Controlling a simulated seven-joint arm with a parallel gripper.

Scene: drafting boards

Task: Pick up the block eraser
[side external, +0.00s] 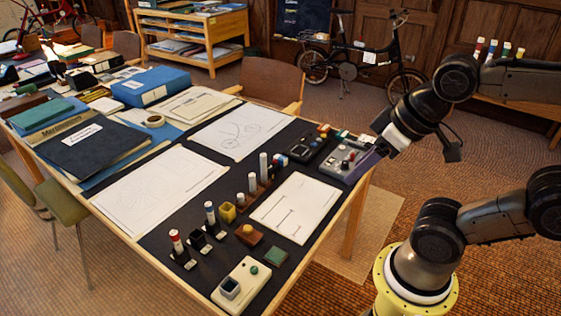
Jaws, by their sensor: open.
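I cannot say for sure which item is the block eraser. A small flat green block (276,256) lies near the front edge of the dark table mat, and its shape could fit. A yellow cube-like piece (227,213) and a brown block with a yellow top (249,235) stand nearby. My gripper (380,152) is above the right end of the table, by the grey device with knobs. It is open, with no object visible in it, and well apart from these small blocks. Its fingertips are small and dark here.
A white box (240,286) with a green button stands at the front corner. Upright markers (178,246) in dark holders line the left front. A row of pegs (263,170), a grey knobbed device (343,161) and drawing sheets (295,207) crowd the mat. A chair (272,82) stands behind.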

